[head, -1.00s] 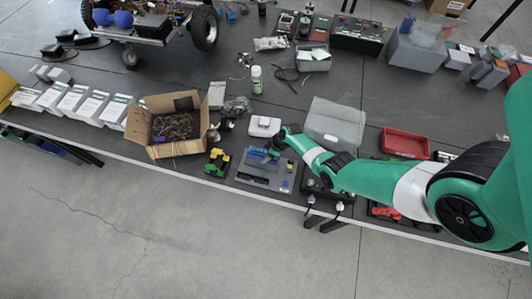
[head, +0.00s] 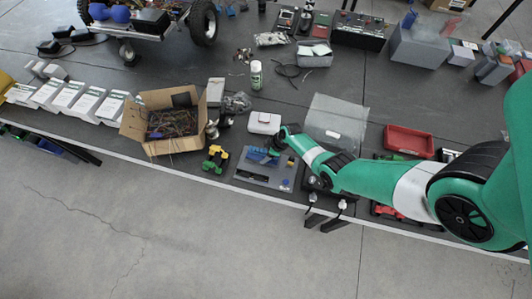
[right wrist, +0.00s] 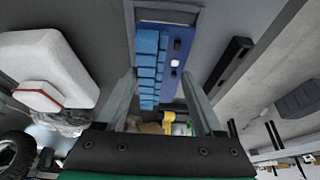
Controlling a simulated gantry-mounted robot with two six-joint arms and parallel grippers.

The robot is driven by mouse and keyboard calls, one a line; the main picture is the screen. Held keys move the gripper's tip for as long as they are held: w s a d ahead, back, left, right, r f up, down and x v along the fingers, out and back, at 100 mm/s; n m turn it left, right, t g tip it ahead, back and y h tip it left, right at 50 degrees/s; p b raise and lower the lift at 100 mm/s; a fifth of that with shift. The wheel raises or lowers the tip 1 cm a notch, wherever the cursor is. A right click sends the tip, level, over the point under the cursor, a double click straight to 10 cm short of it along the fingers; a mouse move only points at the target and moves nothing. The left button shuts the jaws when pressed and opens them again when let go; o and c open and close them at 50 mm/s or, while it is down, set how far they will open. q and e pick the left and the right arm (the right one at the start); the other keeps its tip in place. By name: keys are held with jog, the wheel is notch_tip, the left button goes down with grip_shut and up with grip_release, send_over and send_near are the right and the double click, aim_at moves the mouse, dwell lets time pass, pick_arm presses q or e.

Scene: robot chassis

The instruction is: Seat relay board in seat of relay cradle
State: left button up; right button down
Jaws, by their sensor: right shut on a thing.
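The relay board (head: 263,155), blue with a row of blue relay blocks, is over the upper part of the grey relay cradle (head: 248,178). In the right wrist view the board (right wrist: 149,65) runs lengthwise between my fingers. My right gripper (right wrist: 160,80) is shut on it; in the head view the gripper (head: 275,148) is at the board's upper right. The cradle (right wrist: 215,25) shows as grey surface around the board, with a black bar on its right. The board's underside is hidden, so I cannot tell whether it touches the seat. My left gripper is not in view.
A white box (head: 264,123) stands just behind the cradle. A yellow and green item (head: 215,158) lies left of it, and an open carton of wires (head: 165,122) stands farther left. The table edge is close in front.

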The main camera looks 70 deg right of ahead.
jog(key=shift+f+b, duration=0.9)
dwell(0.5)
grip_release()
jog(key=shift+r, duration=0.1)
jog(key=shift+r+p, duration=0.45)
jog(key=shift+p, duration=0.1)
jog(key=p+v, duration=0.6)
jog(key=shift+s+r, duration=0.1)
jog(key=shift+r, duration=0.15)
jog(key=shift+s+r+p, duration=0.3)
jog(key=shift+p, duration=0.15)
jog(key=shift+f, duration=0.1)
